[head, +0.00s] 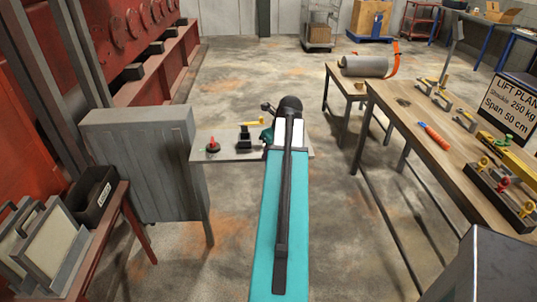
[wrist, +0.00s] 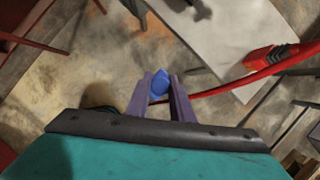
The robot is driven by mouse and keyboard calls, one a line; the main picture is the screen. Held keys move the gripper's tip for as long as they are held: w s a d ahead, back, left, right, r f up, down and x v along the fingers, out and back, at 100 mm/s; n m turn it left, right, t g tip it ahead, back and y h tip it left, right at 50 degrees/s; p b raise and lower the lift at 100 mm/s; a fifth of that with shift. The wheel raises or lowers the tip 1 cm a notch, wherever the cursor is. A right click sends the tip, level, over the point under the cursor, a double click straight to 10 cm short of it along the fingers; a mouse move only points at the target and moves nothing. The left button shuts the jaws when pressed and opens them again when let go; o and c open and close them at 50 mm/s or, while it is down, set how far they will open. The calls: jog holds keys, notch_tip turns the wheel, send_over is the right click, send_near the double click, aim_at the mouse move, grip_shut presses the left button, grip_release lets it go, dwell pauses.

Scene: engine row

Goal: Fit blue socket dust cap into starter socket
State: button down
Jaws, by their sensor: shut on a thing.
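The blue socket dust cap (wrist: 158,84) sits between the two purple-grey fingers of my gripper (wrist: 162,77) in the wrist view. The gripper is shut on it, clear of the pale tabletop in the picture. In the head view my own arm hides the gripper and the cap. I cannot make out the starter socket with certainty in either view.
A red cable with a red connector (wrist: 268,60) crosses right of the fingers. A small grey table (head: 228,152) holds a red-topped item (head: 213,147) and a black block (head: 245,140). A grey cabinet (head: 150,160) stands left; a wooden workbench (head: 400,105) stands right.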

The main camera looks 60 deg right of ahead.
jog(key=w+a+n+g+y, duration=0.1)
jog(key=w+a+n+y, duration=0.4)
jog(key=w+a+n, duration=1.35)
jog(key=w+a+n+g, duration=0.2)
jog(key=a+n, duration=0.1)
jog(key=a, duration=1)
jog(key=w+a+n+g+b, duration=0.1)
jog(key=w+a+n+g, duration=0.1)
jog(key=a, duration=1.1)
jog(key=w+a+n+g, duration=0.2)
jog(key=w+a+n, duration=0.2)
jog(key=a, duration=0.9)
jog(key=shift+w+n, duration=0.2)
jog(key=shift+n, duration=0.75)
jog(key=shift+d, duration=0.1)
